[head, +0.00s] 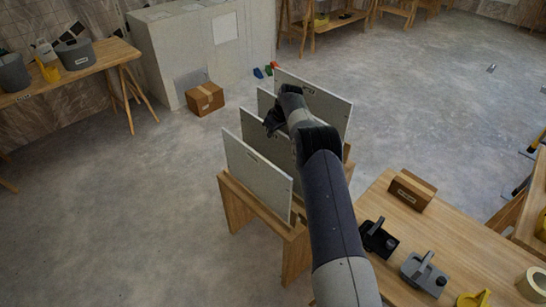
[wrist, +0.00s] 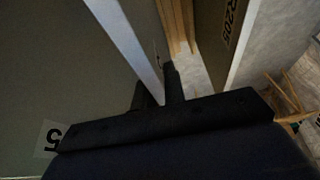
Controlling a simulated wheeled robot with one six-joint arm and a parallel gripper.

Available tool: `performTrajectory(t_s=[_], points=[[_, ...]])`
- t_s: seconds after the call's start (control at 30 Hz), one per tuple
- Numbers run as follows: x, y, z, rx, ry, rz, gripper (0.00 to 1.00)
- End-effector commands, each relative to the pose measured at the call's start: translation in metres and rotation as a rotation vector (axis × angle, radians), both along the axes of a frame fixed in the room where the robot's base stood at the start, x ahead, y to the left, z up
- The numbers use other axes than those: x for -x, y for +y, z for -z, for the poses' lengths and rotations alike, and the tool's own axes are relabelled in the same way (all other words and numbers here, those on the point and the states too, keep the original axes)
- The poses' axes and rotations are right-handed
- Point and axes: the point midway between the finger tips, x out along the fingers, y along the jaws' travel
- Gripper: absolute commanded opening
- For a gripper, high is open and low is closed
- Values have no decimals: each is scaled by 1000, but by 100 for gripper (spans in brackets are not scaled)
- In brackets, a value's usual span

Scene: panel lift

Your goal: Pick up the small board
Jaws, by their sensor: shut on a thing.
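Several pale grey boards stand upright in a wooden rack (head: 236,203). The front board (head: 257,172) is clear of my gripper. My gripper (head: 272,124) is over the top edge of a board (head: 258,133) behind it, partly hidden by my arm. In the wrist view my gripper (wrist: 158,92) is shut on the top edge of a board (wrist: 60,65), whose pale edge runs between the fingers. A label ending in 5 shows on its face. I cannot tell from size whether this is the small board.
Another board (wrist: 229,45), labelled R205 in the wrist view, stands close to the right; the tallest-looking back board (head: 325,103) is behind my arm. Floor at left is clear.

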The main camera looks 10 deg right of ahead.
Motion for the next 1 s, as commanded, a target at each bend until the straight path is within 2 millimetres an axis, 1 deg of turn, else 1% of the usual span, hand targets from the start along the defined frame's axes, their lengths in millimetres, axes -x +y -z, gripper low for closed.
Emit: performTrajectory(t_s=[0.03, 0.27, 0.47, 0.67, 1.0], points=[[-1, 0, -4, -1, -7, 0, 0], [-1, 0, -5, -1, -7, 0, 0], [-2, 0, -17, 0, -9, 1, 0], [-2, 0, -43, 0, -11, 0, 0], [-2, 0, -103, 0, -10, -1, 0]])
